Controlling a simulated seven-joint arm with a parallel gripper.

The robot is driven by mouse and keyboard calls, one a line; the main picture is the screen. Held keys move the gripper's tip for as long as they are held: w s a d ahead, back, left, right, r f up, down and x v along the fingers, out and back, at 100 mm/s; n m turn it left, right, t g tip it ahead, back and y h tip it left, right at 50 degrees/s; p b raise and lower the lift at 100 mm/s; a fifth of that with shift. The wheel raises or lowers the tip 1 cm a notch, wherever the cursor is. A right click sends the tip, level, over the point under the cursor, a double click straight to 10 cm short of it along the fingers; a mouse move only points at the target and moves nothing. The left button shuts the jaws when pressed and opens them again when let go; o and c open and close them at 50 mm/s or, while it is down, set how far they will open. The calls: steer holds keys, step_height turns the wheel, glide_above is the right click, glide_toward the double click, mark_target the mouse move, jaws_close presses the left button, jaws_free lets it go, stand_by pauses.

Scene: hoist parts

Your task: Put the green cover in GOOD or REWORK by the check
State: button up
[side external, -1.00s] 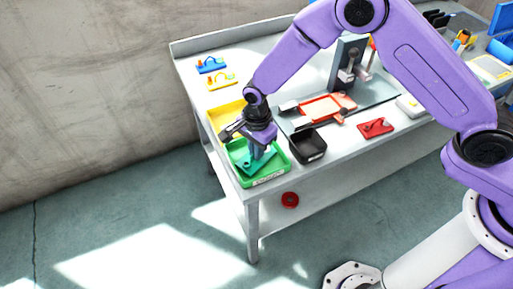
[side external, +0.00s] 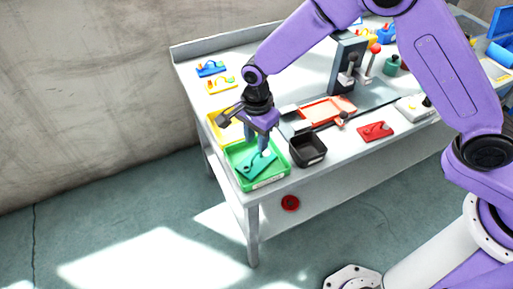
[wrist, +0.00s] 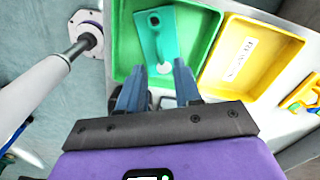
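The green cover (side external: 256,164) lies in the green tray (side external: 282,172) at the front left corner of the bench. It is a flat plate with a round hole, and it lies tilted across the tray. In the wrist view the cover (wrist: 166,36) is on the green tray's floor (wrist: 127,40). My gripper (side external: 257,147) is above the tray, apart from the cover; in the wrist view its two blue fingers (wrist: 159,66) are spread with nothing held between them. The yellow tray (wrist: 272,48), with a white label that seems to read REWORK, stands beside the green one.
A black bin (side external: 308,150) stands right of the green tray. An orange-red tray (side external: 328,110) lies near the grey upright fixture (side external: 347,65). A red part (side external: 376,131) lies near the front edge.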

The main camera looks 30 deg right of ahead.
step_height(320, 180, up, 6)
stand_by(0.5)
steer(key=s+d+r+n, duration=0.3)
steer(key=s+d+n, duration=0.5)
steer(key=s, duration=0.1)
steer(key=s+d+r+n, duration=0.3)
steer(key=s+d+n, duration=0.6)
steer(key=s+d+r+n, duration=0.3)
steer(key=s+d+n, duration=0.6)
steer(key=s, duration=0.1)
steer(key=shift+r, duration=0.35)
steer(key=shift+d, duration=0.1)
